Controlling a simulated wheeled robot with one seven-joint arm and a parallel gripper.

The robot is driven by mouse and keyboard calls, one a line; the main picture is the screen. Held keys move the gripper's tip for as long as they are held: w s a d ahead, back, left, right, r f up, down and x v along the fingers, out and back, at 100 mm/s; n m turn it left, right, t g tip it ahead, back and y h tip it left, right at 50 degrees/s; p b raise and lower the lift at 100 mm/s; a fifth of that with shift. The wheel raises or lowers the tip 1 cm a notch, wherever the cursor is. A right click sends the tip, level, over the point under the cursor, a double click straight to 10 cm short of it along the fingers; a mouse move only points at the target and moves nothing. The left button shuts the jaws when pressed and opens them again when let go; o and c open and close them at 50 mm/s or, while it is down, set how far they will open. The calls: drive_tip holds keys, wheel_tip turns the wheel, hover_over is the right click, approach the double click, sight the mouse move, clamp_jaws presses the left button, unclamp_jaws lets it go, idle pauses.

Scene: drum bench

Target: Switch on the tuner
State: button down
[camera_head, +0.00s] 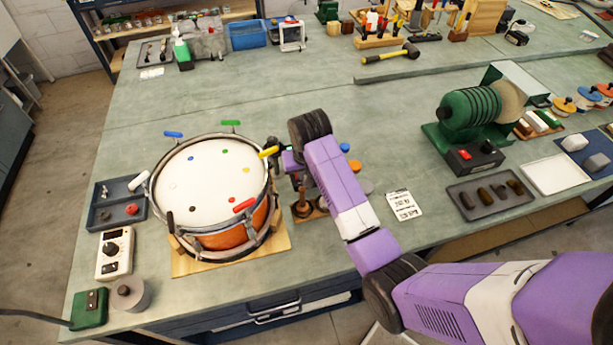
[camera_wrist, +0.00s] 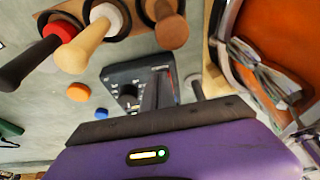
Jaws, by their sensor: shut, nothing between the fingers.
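A dark box with a round knob and pale markings (camera_wrist: 124,92) lies beyond my fingers in the wrist view. It may be the tuner, but I cannot read it. My arm hides it in the head view. A white box with a dark dial (camera_head: 113,254) stands at the left front of the bench; I cannot tell whether it is the tuner. My gripper (camera_wrist: 160,82) is shut and empty, and its fingers overlap the dark box in the picture. I cannot tell whether they touch it. In the head view my gripper is mostly hidden behind my wrist, right of the drum.
The orange drum (camera_head: 213,190) stands close left of my gripper, with coloured keys around its rim. Its orange shell (camera_wrist: 275,45) shows in the wrist view. Handled tools (camera_wrist: 95,38) stand close by. An orange cap (camera_wrist: 79,91) lies near.

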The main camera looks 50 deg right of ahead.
drive_tip(key=shift+w+f, duration=0.1)
drive_tip(key=shift+w, duration=0.35)
drive_tip(key=shift+s+d+r, duration=0.1)
drive_tip(key=shift+r, duration=0.1)
drive_tip(key=shift+w+d+r, duration=0.3)
drive_tip(key=shift+w+d, duration=0.05)
drive_tip(key=shift+w, duration=0.2)
drive_tip(key=shift+p, duration=0.3)
